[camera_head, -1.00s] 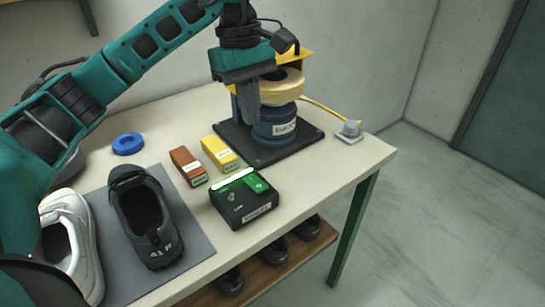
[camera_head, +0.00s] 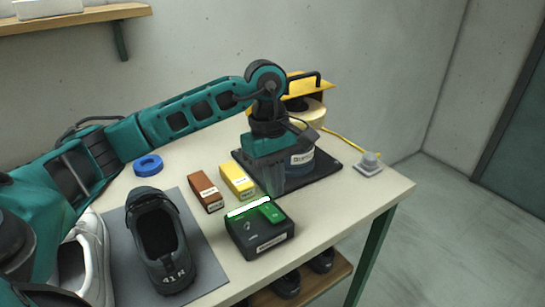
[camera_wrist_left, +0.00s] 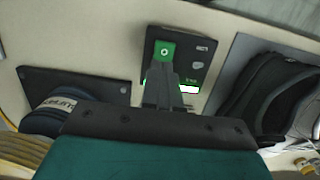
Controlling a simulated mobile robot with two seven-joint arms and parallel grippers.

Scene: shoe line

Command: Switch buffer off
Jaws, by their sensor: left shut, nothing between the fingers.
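The black switch box (camera_head: 262,243) stands on the table, with a green button (camera_head: 271,212) and a lit white-green bar (camera_head: 248,206) on top. It also shows in the left wrist view (camera_wrist_left: 200,52), with the green button (camera_wrist_left: 165,51) at its upper left. My left gripper (camera_head: 274,190) is shut and empty, pointing down just behind the box near the button. In the left wrist view its fingers (camera_wrist_left: 163,75) overlap the button's lower edge; I cannot tell whether they touch. The buffer (camera_head: 303,158), blue with a cream wheel, is partly hidden behind my gripper. My right gripper is not in view.
A brown box (camera_head: 206,191) and a yellow box (camera_head: 237,181) lie left of the switch box. A dark shoe (camera_head: 162,245) and a white shoe (camera_head: 88,260) stand on the left. A yellow cable runs to a grey plug block (camera_head: 369,165).

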